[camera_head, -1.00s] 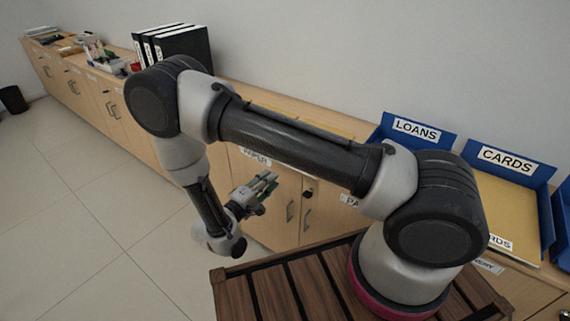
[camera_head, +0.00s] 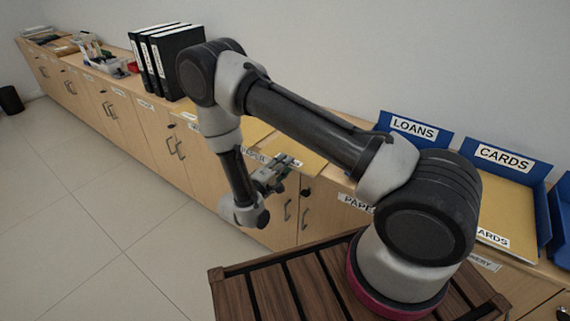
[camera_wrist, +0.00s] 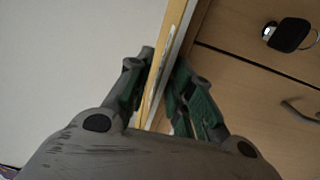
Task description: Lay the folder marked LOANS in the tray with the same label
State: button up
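The blue tray with the LOANS sign (camera_head: 414,129) stands on the counter at the right; my arm hides most of its inside. A yellow folder (camera_head: 303,153) lies on the counter by its front edge, beyond my gripper; I cannot read its label. My gripper (camera_head: 286,163) is at the counter's front edge, next to this folder. In the wrist view, my gripper (camera_wrist: 166,72) is open, its green-padded fingers on either side of a thin yellow folder edge (camera_wrist: 171,40) with a pale strip. I cannot tell whether they touch it.
The blue CARDS tray (camera_head: 546,208) holds a yellow folder, right of the LOANS tray. Black binders (camera_head: 172,62) stand at the left on the counter. Other yellow folders (camera_head: 250,130) lie behind my arm. A cabinet lock with a black key fob (camera_wrist: 291,35) shows below the edge.

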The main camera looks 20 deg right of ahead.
jog(key=shift+c, duration=0.3)
grip_shut()
notch_tip(320, 180, up, 2)
jog(key=shift+r, duration=0.25)
jog(key=shift+a, duration=0.1)
